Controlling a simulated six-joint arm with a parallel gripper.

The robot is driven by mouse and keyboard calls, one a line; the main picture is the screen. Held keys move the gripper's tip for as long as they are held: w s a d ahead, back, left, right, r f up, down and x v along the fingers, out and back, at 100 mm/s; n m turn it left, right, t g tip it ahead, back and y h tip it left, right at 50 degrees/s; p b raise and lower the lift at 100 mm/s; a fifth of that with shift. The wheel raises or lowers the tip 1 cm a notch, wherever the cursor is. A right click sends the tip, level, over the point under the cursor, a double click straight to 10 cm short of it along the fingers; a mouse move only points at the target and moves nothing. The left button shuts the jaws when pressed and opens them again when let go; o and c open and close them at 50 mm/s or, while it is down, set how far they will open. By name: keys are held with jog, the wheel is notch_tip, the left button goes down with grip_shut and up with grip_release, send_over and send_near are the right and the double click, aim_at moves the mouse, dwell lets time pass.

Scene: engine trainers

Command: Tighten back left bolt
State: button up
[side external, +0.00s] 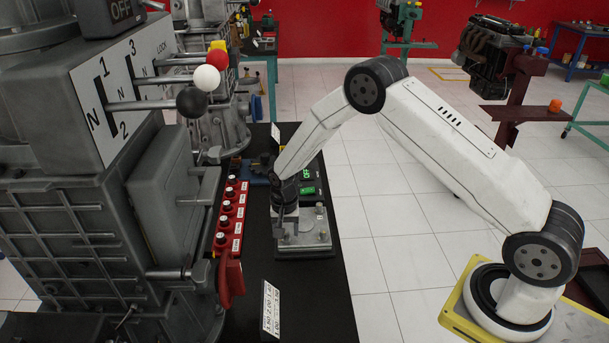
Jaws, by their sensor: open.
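A light metal plate (304,238) lies on a dark base on the black bench, with small upright bolts on it. One bolt (323,236) shows at its front right. My gripper (284,221) points down over the left part of the plate, its tip close to the plate's upper side. It is open. My gripper hides the plate's back left area, so I cannot see the back left bolt or tell whether the fingers are around it or touching it.
A large grey gearbox trainer (85,215) with shift levers stands left of the plate. A red rack (231,215) of labelled knobs lies between them. A green-lit device (308,180) sits behind the plate. A label card (270,308) stands in front. Bare black bench (325,300) lies at front right.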

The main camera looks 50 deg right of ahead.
aim_at(286, 233)
jog(key=shift+r, duration=3.75)
jog(key=shift+s, duration=0.1)
jog(key=shift+s+r, duration=0.35)
jog(key=shift+r, duration=0.15)
jog(key=s+r+n+t, duration=0.1)
jog(key=s+r+n, duration=0.2)
jog(key=s, duration=0.4)
jog(key=s+r+n, duration=0.3)
jog(key=s, duration=0.4)
jog(key=s+a+r+n+t, duration=0.1)
jog(key=s+r+n, duration=0.2)
jog(key=s, duration=0.4)
jog(key=shift+r+t, duration=0.3)
